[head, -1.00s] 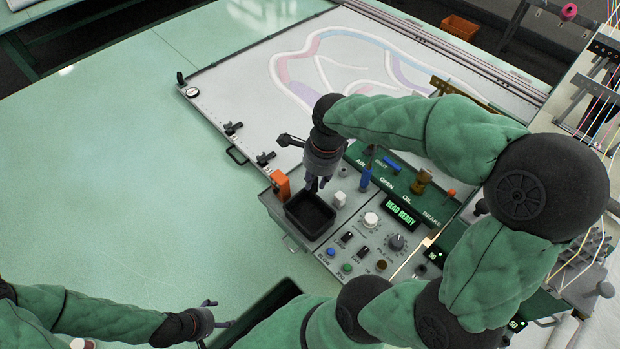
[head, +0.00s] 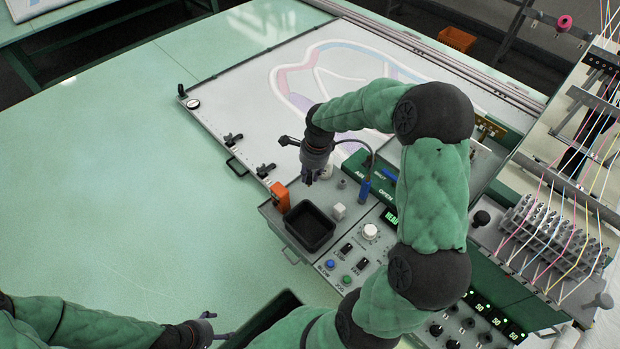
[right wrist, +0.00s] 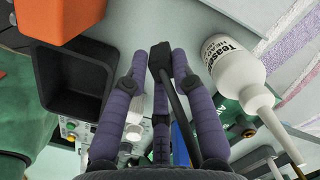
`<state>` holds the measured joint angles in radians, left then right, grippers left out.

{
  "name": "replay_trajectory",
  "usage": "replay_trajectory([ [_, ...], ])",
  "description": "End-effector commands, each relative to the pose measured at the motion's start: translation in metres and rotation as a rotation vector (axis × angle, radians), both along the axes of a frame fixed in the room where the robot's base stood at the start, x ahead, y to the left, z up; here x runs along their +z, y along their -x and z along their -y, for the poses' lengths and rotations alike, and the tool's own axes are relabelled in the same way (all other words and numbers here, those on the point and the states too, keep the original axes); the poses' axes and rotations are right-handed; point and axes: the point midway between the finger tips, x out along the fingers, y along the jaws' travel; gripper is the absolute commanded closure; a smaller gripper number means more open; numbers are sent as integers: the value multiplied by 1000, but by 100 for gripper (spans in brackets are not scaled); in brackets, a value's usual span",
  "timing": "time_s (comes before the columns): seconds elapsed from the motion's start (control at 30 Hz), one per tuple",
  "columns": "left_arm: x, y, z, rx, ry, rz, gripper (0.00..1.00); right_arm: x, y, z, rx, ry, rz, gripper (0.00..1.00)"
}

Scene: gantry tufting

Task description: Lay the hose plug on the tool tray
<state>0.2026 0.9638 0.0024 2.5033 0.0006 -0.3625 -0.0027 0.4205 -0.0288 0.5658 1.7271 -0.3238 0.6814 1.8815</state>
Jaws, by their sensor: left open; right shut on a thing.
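My right gripper (head: 311,178) is shut on a small dark piece (right wrist: 160,60), which I take to be the hose plug; the purple fingers partly hide it. A dark hose-like length runs back from it in the right wrist view. In the head view a thin dark hose (head: 357,141) arcs from the gripper towards a blue fitting (head: 363,191). A black square tray (head: 330,232), probably the tool tray, lies just in front of the gripper; it also shows in the right wrist view (right wrist: 45,88). My left gripper (head: 212,327) is open and empty.
An orange block (head: 281,197) stands beside the tray. A white labelled bottle (right wrist: 235,65) is close to the right gripper. The green table (head: 130,190) is clear at left.

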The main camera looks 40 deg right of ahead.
Motion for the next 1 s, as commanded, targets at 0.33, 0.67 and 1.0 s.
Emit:
replay_trajectory([
  [0.33,0,0,0,0,0,0,22,-31,0,0,0,0,-1,100],
  [0.67,-4,0,0,0,0,0,22,-34,1,0,0,0,-1,63],
  [1.0,-3,0,0,0,0,0,22,-33,0,0,0,0,-1,50],
])
